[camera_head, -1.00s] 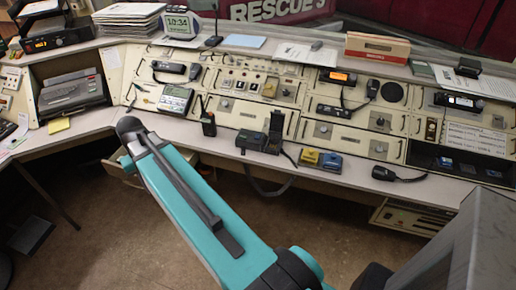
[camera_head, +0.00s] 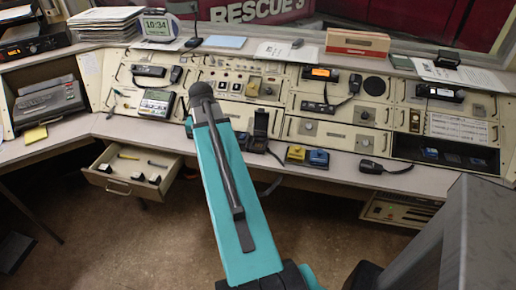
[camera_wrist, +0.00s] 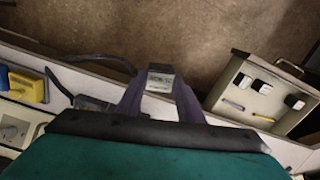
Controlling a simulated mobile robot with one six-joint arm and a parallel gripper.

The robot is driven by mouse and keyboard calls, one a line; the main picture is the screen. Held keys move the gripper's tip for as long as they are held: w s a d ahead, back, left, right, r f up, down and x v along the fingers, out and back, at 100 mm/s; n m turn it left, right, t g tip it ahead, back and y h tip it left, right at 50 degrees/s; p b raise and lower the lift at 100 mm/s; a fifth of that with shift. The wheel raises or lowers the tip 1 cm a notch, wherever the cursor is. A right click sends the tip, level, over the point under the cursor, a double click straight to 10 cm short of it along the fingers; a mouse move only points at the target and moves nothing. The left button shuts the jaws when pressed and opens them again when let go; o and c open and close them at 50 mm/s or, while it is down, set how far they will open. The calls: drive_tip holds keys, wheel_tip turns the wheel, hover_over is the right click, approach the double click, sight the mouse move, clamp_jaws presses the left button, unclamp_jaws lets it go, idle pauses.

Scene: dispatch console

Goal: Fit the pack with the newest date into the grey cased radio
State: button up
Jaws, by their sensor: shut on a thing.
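My gripper (camera_wrist: 160,84) is shut on a small dark pack (camera_wrist: 160,72) with a pale label, held between the fingertips. The label is too small to read. In the head view my arm hides the gripper and the held pack. Several other dark packs with white tops lie in the open drawer (camera_head: 108,182), which also shows in the wrist view (camera_wrist: 238,112). I cannot pick out the grey cased radio for sure. A dark upright device (camera_head: 260,124) stands on the console ledge right of my arm, and part of another dark object (camera_head: 188,126) shows left of it.
A yellow block (camera_head: 295,153) and a blue block (camera_head: 318,158) sit on the ledge, with a corded microphone (camera_head: 383,168) farther right. Pens lie in the drawer, which juts out below the ledge. Loose cable hangs near the ledge. The floor in front is clear.

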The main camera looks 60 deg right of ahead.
drive_tip(key=s+d+m, duration=0.2)
drive_tip(key=s+d, duration=0.3)
drive_tip(key=d, duration=0.1)
drive_tip(key=shift+s+r+b, duration=0.25)
drive_tip(key=shift+b, duration=0.05)
drive_tip(key=p, duration=0.4)
approach(258, 146)
drive_tip(key=shift+d, duration=0.1)
drive_tip(key=shift+s, duration=0.1)
drive_tip(key=shift+f, duration=0.15)
drive_tip(key=shift+f+p, duration=0.35)
drive_tip(key=shift+f, duration=1.3)
drive_tip(key=shift+f, duration=0.1)
